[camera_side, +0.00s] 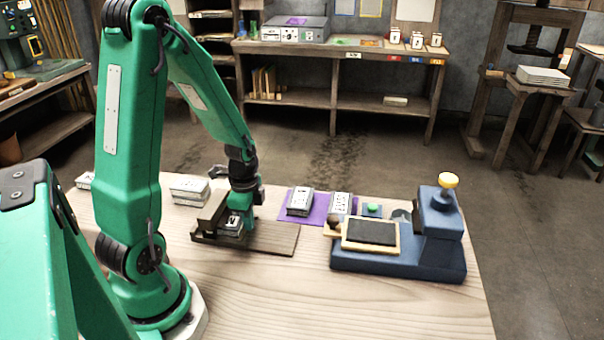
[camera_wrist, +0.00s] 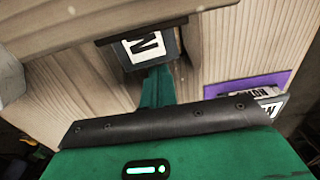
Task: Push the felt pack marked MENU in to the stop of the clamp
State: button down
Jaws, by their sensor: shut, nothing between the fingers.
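The wooden clamp (camera_side: 209,218) stands on its board at the left middle of the table. A small pale felt pack (camera_side: 230,228) with dark marking sits at the clamp, low beside my gripper (camera_side: 243,214). In the wrist view the pack (camera_wrist: 139,62) shows part of a white label with a dark letter like N; its full word cannot be read. It lies under the edge of the clamp's wooden bar (camera_wrist: 95,22). My shut, empty gripper (camera_wrist: 157,88) is right at the pack's near side; whether it touches cannot be told.
A purple mat (camera_side: 318,218) to the right bears packs (camera_side: 299,202). Beyond it is a blue press (camera_side: 442,243) with a yellow knob and a dark slate (camera_side: 371,232). More packs (camera_side: 188,189) lie behind the clamp at left. The front of the table is clear.

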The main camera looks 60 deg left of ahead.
jog(key=shift+w+d, duration=0.55)
jog(key=shift+w+d+r, duration=0.1)
jog(key=shift+w+d, duration=0.55)
notch_tip(320, 180, up, 10)
jog(key=shift+s, duration=0.1)
jog(key=s+d+r+n+t, duration=0.5)
jog(key=d+r+n, duration=0.4)
jog(key=d+r, duration=0.2)
jog(key=shift+s+d+r+t, duration=0.3)
jog(key=shift+s+r, duration=0.25)
jog(key=shift+r, duration=0.2)
